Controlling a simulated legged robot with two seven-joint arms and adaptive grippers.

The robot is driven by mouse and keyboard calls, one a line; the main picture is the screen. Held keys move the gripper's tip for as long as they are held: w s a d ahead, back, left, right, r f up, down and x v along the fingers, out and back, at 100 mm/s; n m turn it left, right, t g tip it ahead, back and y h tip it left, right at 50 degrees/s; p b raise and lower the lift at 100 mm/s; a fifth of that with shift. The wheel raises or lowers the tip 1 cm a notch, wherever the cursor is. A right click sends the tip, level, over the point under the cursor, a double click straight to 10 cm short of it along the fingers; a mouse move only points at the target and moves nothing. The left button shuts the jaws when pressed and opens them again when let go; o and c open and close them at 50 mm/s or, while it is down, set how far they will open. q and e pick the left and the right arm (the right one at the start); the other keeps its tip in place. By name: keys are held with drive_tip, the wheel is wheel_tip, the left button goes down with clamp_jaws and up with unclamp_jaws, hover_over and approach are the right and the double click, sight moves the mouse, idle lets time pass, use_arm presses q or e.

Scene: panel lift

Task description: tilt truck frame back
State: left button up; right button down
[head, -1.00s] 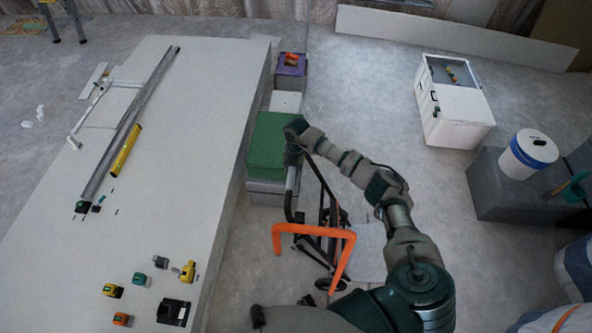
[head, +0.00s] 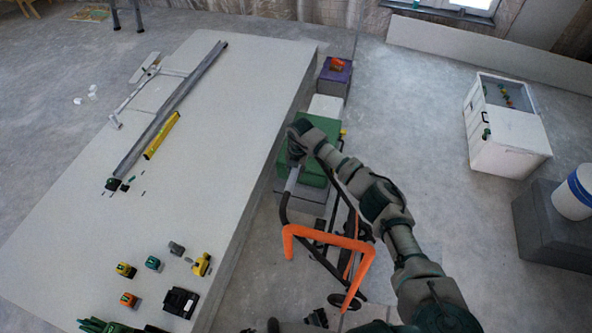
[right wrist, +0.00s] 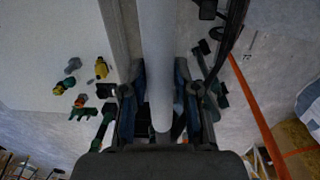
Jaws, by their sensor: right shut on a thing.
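The truck frame (head: 347,244) is a dark tube frame with an orange U-shaped bar, standing between the table and my right arm. One wheel shows at its foot. My right gripper (head: 293,163) is at the upper end of a grey tube of the frame, in front of the green box. In the right wrist view my right gripper (right wrist: 160,105) has its two fingers on either side of the grey tube (right wrist: 158,60), shut on it. The orange bar hides part of the lower frame. My left gripper is not in view.
A stack with a green box (head: 318,124) and a purple crate (head: 335,74) stands along the right edge of the pale table (head: 105,215). Tools lie on the table. A white cabinet (head: 512,140) and a dark block (head: 550,235) stand right. The floor between is clear.

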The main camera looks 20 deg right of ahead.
drive_tip(key=c, duration=0.9)
unclamp_jaws()
drive_tip(key=shift+s+f, duration=0.1)
drive_tip(key=shift+f, duration=0.35)
drive_tip(key=shift+o, duration=0.2)
drive_tip(key=shift+a, duration=0.15)
drive_tip(key=shift+r, duration=0.6)
wheel_tip(320, 180, up, 11)
drive_tip(key=shift+d, duration=0.25)
drive_tip(key=shift+f, duration=0.15)
